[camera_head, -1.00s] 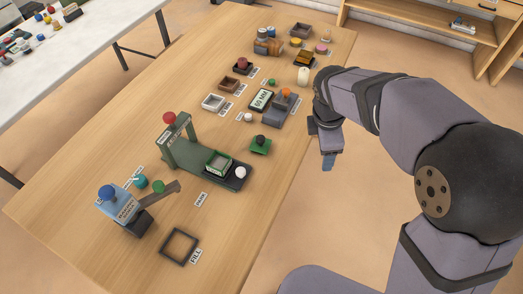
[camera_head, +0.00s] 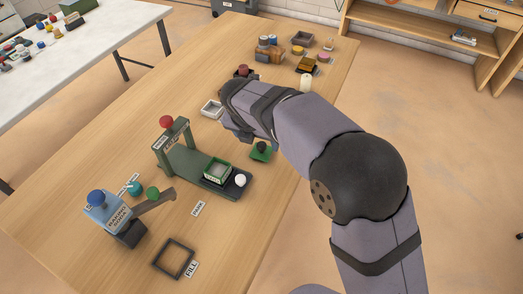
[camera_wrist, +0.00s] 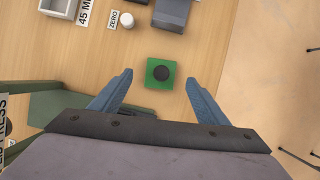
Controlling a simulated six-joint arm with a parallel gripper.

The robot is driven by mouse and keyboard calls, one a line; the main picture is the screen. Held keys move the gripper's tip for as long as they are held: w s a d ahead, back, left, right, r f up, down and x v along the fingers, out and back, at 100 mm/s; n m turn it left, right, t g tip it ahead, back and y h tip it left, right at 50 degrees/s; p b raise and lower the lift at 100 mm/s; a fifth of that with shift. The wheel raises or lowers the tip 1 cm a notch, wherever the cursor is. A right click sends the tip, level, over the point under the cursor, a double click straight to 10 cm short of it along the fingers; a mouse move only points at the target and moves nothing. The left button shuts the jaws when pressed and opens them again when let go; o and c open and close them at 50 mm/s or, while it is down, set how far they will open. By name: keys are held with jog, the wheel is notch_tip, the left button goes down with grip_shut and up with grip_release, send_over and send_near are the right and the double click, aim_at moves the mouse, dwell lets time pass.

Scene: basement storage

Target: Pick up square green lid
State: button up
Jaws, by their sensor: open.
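The square green lid (camera_head: 261,152) has a round dark knob on top and lies on the wooden table. In the wrist view the lid (camera_wrist: 161,74) is ahead of my gripper (camera_wrist: 159,82), roughly centred between the two blue fingers. The fingers are spread wide and nothing is between them that they touch. In the head view my gripper (camera_head: 234,133) is above the table just left of the lid, partly hidden by my arm.
The green press (camera_head: 190,160) holds a green-rimmed square box (camera_head: 216,171), with a white knob beside it. A white tray (camera_head: 211,108), a grey block (camera_wrist: 172,13) and a small white cylinder (camera_wrist: 127,20) are near the lid. A dark square frame (camera_head: 173,258) lies at the front.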

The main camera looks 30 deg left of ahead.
aim_at(261, 145)
jog(key=shift+p+x, duration=0.3)
jog(key=shift+x, duration=2.35)
jog(key=shift+w+d, duration=0.1)
jog(key=shift+c, duration=0.4)
jog(key=c, duration=1)
